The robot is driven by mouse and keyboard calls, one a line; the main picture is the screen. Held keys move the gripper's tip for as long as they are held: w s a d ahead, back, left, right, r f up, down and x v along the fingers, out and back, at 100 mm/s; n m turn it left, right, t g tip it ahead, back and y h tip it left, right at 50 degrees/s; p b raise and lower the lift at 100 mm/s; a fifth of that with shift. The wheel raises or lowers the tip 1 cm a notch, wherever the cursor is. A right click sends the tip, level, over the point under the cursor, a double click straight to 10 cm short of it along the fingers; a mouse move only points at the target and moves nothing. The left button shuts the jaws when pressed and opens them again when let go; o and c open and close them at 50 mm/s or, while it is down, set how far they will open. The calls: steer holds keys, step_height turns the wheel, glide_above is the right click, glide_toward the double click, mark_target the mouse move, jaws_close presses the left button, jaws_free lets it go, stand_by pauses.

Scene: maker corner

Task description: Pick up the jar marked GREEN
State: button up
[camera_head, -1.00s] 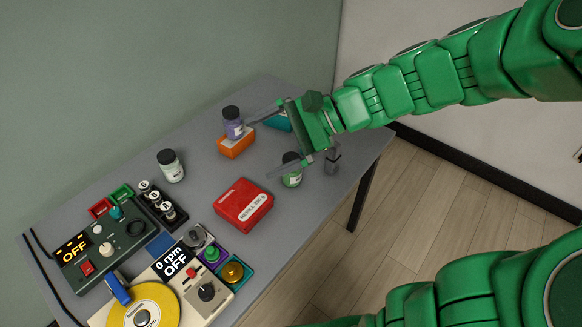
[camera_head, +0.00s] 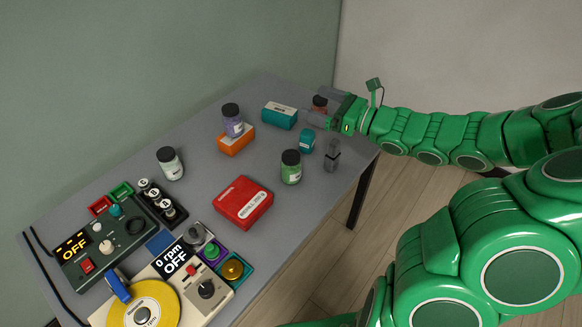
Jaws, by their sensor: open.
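Several jars with dark lids stand on the grey table (camera_head: 215,185). A jar with green contents (camera_head: 291,168) stands upright right of the red box. A pale green-white jar (camera_head: 171,164) stands further left. A purple jar (camera_head: 233,121) stands on an orange box (camera_head: 236,143). A small teal jar (camera_head: 307,140) stands behind the green one. Label words are too small to read. My gripper (camera_head: 316,107) is open at the table's far right, with its fingers around or beside a reddish jar (camera_head: 320,101); I cannot tell which. It is apart from the green jar.
A red box (camera_head: 242,204), a teal box (camera_head: 280,115) and a grey upright item (camera_head: 332,156) stand near the jars. Control panels (camera_head: 105,240) and a yellow disc device (camera_head: 145,305) fill the front left. The table's right edge is close to the green jar.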

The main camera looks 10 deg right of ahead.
glide_toward(291, 165)
steer(key=w+f, duration=0.1)
steer(key=w, duration=0.1)
steer(key=w+a+f, duration=0.1)
steer(key=w+f, duration=0.1)
steer(key=shift+a+f, duration=0.1)
steer(key=shift+a, duration=0.1)
steer(key=shift+x, duration=3.9)
steer(key=shift+c, duration=0.5)
steer(key=c, duration=1.2)
